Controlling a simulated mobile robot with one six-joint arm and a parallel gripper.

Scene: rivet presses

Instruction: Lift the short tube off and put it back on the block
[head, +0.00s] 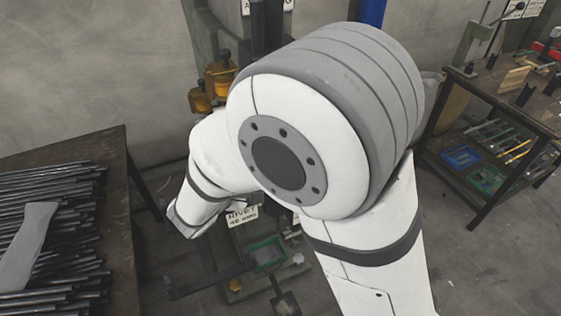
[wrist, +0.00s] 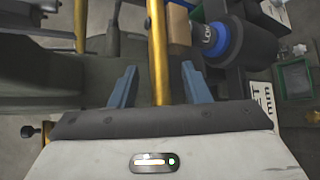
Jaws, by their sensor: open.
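My gripper (wrist: 158,85) is open in the wrist view, its two blue fingers spread apart. A yellow bar (wrist: 157,50) runs up the picture between the fingers, with gaps at both sides; I cannot tell its depth. To the right lies a dark cylinder (wrist: 240,42) with a blue ring and a printed label. A small tan block (wrist: 179,24) shows beside it. I cannot tell for sure which of these is the short tube or its block. In the head view my own arm covers most of the press, and the jaws are hidden.
A green tray (head: 266,253) and a rivet sign (head: 242,216) are low beside my arm. A table with dark rods (head: 55,235) stands left. A workbench (head: 497,97) with tools stands right. A second, thinner yellow bar (wrist: 81,25) is at the wrist view's left.

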